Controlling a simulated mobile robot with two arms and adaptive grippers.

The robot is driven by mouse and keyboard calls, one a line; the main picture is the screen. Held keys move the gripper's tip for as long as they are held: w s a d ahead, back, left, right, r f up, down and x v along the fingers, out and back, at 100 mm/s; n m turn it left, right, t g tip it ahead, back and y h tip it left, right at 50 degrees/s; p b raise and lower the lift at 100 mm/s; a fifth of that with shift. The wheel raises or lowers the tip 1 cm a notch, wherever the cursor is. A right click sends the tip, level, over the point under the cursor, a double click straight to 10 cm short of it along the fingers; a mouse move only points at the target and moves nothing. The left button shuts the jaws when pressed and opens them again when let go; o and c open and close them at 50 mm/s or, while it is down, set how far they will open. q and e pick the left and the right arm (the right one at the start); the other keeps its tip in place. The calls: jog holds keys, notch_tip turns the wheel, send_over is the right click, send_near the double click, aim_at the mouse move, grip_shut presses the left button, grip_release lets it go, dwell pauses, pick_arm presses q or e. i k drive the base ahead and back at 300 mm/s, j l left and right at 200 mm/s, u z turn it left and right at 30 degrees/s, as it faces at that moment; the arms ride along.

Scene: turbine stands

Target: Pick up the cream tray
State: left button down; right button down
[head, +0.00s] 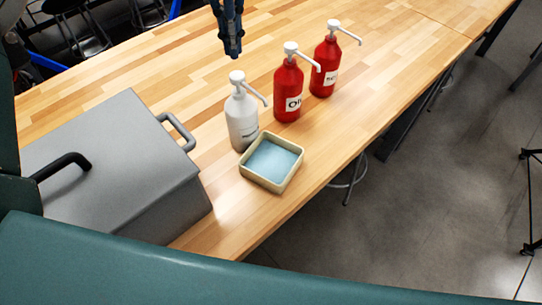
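The cream tray (258,180) sits on the wooden table near its front edge, in the middle of the head view. It is a small square tray with a raised cream rim and a light blue inside. My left gripper (233,52) is at the top of the view, dark and pointing down, well behind and apart from the tray. Its fingers look close together, but from this angle I cannot tell whether they are open or shut. Nothing shows held in it. My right gripper is not in view.
A white pump bottle (242,122) stands right behind the tray, with two red pump bottles (288,92) (325,68) farther right. A large grey box (115,170) with handles is at the left. The wooden table (375,100) is clear right of the bottles.

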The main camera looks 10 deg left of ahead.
aim_at(271, 161)
jog(key=k+l, duration=0.2)
jog(key=k, duration=0.3)
jog(key=k+l, duration=0.2)
jog(key=k, duration=0.25)
jog(key=k+l, duration=0.2)
jog(key=k, duration=0.3)
